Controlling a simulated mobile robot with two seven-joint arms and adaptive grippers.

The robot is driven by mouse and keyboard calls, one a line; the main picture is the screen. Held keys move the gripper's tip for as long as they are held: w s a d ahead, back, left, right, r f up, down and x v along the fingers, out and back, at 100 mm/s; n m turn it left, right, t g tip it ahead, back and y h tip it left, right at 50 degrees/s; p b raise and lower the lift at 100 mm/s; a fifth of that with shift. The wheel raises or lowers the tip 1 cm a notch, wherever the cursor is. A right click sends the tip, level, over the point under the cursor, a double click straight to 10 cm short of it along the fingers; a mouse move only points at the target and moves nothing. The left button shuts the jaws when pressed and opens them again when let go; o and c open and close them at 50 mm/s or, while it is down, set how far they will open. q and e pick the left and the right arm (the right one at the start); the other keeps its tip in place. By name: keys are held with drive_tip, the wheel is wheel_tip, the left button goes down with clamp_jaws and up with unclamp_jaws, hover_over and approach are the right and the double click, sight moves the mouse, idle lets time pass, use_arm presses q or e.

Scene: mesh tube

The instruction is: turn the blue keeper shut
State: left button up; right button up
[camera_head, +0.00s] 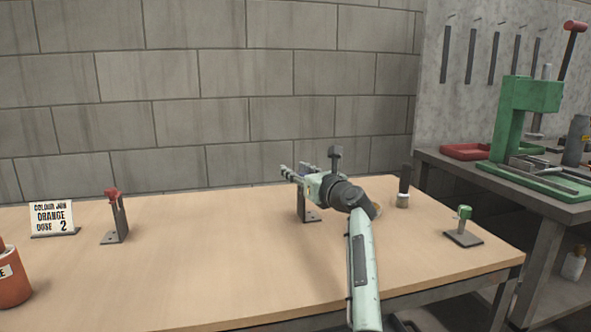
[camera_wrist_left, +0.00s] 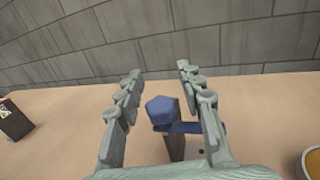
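The blue keeper (camera_wrist_left: 160,110) shows in the left wrist view as a faceted blue knob with a blue bar reaching to the right, on a dark upright stand (camera_wrist_left: 176,148). In the head view the stand (camera_head: 304,205) shows, but my gripper covers most of the keeper. My left gripper (camera_wrist_left: 157,72) is open, with one finger on each side of the blue knob. I see gaps between the knob and both fingers. In the head view the left gripper (camera_head: 290,173) points left above the stand. My right gripper is in neither view.
A red-topped stand (camera_head: 115,218) and a sign (camera_head: 52,216) reading orange, dose 2 are at left, with an orange container (camera_head: 10,277). A green-topped stand (camera_head: 463,235) and a dark-handled tool (camera_head: 403,188) are at right. The table's front middle is clear.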

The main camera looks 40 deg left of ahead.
use_arm(q)
drive_tip(key=shift+w+a, duration=0.15)
drive_tip(key=shift+a, duration=0.1)
clamp_jaws()
idle(0.3)
